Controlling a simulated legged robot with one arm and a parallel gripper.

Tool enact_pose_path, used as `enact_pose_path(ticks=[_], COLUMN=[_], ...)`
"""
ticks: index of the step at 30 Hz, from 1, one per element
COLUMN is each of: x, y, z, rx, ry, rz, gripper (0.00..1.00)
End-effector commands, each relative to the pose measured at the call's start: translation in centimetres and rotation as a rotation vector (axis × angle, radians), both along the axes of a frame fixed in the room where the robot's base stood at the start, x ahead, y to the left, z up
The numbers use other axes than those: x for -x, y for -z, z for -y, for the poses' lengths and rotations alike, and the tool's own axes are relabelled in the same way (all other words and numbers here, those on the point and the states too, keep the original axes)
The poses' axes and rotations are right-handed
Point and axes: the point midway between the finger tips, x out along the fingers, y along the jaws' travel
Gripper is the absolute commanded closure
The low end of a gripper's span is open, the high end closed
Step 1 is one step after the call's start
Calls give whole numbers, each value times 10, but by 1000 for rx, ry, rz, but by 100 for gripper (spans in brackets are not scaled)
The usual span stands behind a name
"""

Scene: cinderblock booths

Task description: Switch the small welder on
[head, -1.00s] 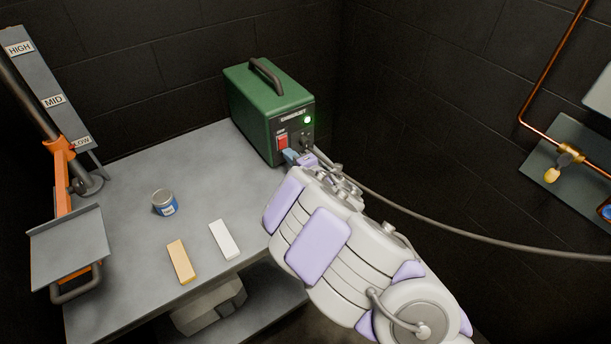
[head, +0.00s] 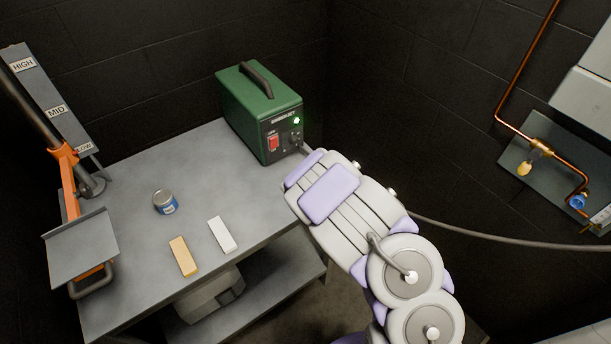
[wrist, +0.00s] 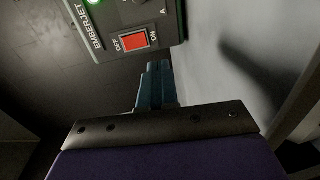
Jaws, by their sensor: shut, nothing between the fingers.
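The small welder (head: 245,112) is a green box with a black handle and dark front panel, standing at the back right of the grey bench. Its red rocker switch (head: 273,142) has OFF and ON labels, which show in the wrist view beside the switch (wrist: 135,41). I cannot tell which side of the rocker is pressed. A green lamp (head: 296,120) on the panel is lit. My gripper (wrist: 154,66) is shut and empty, its blue-grey fingertips just short of the panel's edge, apart from the switch. In the head view my arm hides the fingers.
A blue-labelled can (head: 165,203), a tan block (head: 183,257) and a white block (head: 222,235) lie on the bench (head: 145,175). An orange lever with a tray (head: 82,246) stands at the left. A cable (head: 500,238) runs right from the welder. Copper piping (head: 510,90) is on the right wall.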

Motion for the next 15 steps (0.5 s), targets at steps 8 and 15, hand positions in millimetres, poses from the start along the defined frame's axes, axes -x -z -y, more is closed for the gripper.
enact_pose_path(ticks=[8,15], x=[9,11], y=[-1,0], z=[4,4], rx=[1,0], ry=[4,4], rz=[2,3], gripper=[100,100])
